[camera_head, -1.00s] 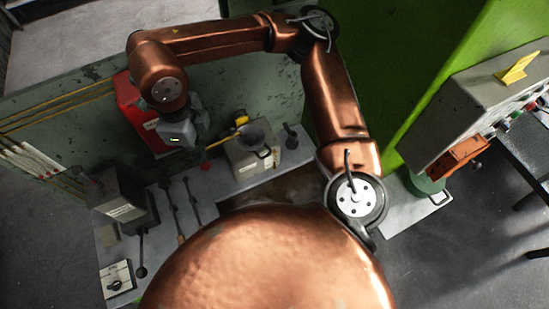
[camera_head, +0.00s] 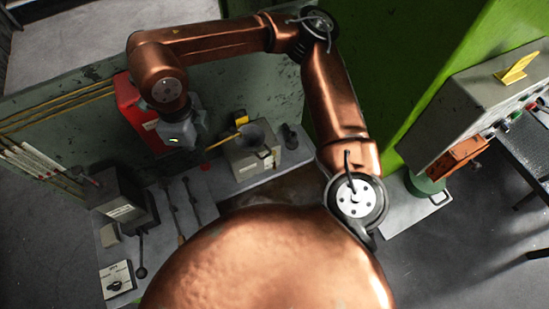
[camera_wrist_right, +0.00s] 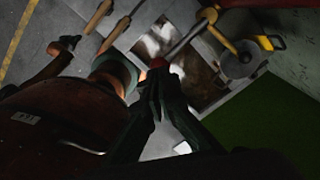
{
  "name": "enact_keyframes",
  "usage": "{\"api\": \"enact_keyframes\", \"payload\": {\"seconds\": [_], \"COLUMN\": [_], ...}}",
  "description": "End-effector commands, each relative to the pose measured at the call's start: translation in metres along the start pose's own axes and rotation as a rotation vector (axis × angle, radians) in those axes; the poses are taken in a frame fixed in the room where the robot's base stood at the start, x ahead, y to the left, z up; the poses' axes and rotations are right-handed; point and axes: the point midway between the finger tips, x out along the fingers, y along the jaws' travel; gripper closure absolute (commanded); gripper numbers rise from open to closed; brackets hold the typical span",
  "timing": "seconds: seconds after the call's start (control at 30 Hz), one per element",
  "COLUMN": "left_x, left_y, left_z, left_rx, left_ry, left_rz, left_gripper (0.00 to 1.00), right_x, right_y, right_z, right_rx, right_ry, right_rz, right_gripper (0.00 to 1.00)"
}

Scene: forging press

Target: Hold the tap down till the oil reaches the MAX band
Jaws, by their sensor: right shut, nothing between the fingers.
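My right gripper (camera_wrist_right: 160,88) has its dark fingers shut together, with nothing between them. In the right wrist view its tips are at a red knob (camera_wrist_right: 157,62) on the end of a thin grey lever that looks like the tap handle; I cannot tell if they touch it. In the head view the gripper is in front of a red tank (camera_head: 132,98) on the wall, and the red knob (camera_head: 205,167) shows small just below it. No oil level or MAX band is readable in either view. My left gripper is not in view.
A grey box (camera_head: 247,163) with a dark funnel (camera_head: 250,136) stands right of the gripper, by a yellow fitting (camera_head: 241,118). Long-handled tools (camera_head: 192,200) lie on the bench. A grey control box (camera_head: 122,208) stands left. A green press wall (camera_head: 400,50) rises on the right.

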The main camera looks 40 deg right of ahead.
Motion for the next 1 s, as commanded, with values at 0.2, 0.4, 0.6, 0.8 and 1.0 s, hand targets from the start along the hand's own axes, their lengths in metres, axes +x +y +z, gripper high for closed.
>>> {"api": "enact_keyframes", "payload": {"seconds": [0.2, 0.4, 0.6, 0.8, 1.0], "left_x": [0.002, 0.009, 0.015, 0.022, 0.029], "left_y": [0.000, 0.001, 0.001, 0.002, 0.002], "left_z": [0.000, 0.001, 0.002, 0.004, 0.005], "left_rx": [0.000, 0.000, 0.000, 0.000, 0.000], "left_ry": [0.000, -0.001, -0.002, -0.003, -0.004], "left_rz": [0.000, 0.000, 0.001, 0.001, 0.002], "left_gripper": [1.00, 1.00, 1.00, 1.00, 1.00], "right_x": [0.002, 0.010, 0.017, 0.025, 0.033], "right_y": [0.000, 0.000, 0.000, 0.000, 0.000], "right_z": [0.000, 0.000, 0.000, 0.000, 0.000], "right_rx": [0.000, 0.000, 0.000, 0.000, 0.000], "right_ry": [0.000, 0.000, 0.000, 0.000, 0.000], "right_rz": [0.000, 0.000, 0.000, 0.000, 0.000], "right_gripper": [1.00, 1.00, 1.00, 1.00, 1.00]}}
